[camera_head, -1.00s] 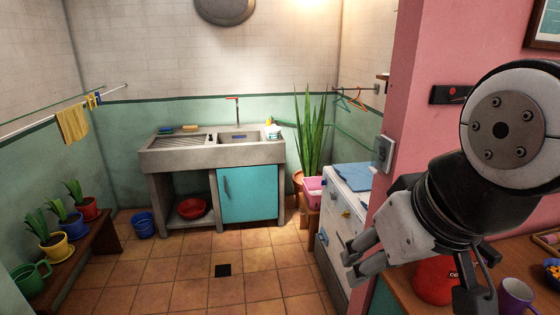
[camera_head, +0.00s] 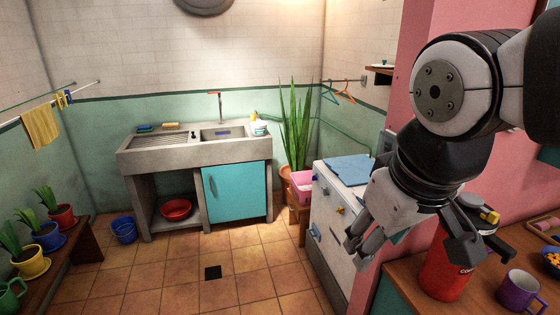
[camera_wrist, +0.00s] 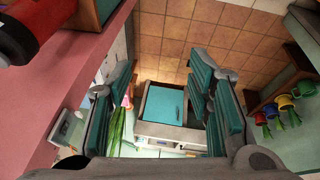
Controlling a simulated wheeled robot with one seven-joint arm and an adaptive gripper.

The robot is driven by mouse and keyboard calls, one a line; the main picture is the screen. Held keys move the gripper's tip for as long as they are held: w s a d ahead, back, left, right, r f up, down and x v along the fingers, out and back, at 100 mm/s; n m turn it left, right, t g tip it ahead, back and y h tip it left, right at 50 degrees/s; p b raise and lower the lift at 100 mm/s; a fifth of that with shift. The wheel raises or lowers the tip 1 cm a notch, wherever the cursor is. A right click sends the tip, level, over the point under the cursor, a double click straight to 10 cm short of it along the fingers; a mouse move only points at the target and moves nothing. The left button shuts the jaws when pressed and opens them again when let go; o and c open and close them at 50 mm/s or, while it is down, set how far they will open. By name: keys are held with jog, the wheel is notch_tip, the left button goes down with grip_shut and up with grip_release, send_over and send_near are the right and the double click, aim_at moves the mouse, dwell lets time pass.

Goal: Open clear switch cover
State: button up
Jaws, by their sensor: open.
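The switch box with its clear cover (camera_head: 385,142) is on the end of the pink wall. In the head view my arm hides part of it, and I cannot tell the cover's state. A pale framed box that looks like it shows at the left of the wrist view (camera_wrist: 68,128). My gripper (camera_head: 410,247) hangs in front of the wall, lower than the box and apart from it. Its fingers are spread, and in the wrist view (camera_wrist: 163,68) nothing is between them.
A wooden counter (camera_head: 405,284) at the lower right bears a red canister (camera_head: 440,280) and a purple mug (camera_head: 519,290). A white washing machine (camera_head: 330,215) stands beyond the pink wall. A sink with a blue door (camera_head: 235,190) is at the back.

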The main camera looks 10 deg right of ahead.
jog(key=w+d+f+n+g+h+b, duration=0.1)
jog(key=w+d+f+n+g+h, duration=0.2)
jog(key=w, duration=0.5)
jog(key=w+d+f+n+g+h+b, duration=0.1)
jog(key=w+d+f+n+h+b, duration=0.15)
jog(key=w+n+h, duration=0.4)
jog(key=w+d+f+n+g+h, duration=0.2)
jog(key=w+d+n+h, duration=0.15)
jog(key=w, duration=0.55)
jog(key=w+a+f+n+t+h+b, duration=0.1)
jog(key=w+a+n+t+h, duration=0.2)
jog(key=w, duration=0.7)
jog(key=d+h+p, duration=0.1)
jog(key=d+p, duration=0.1)
jog(key=d, duration=1.2)
jog(key=shift+n+g, duration=0.3)
grip_shut()
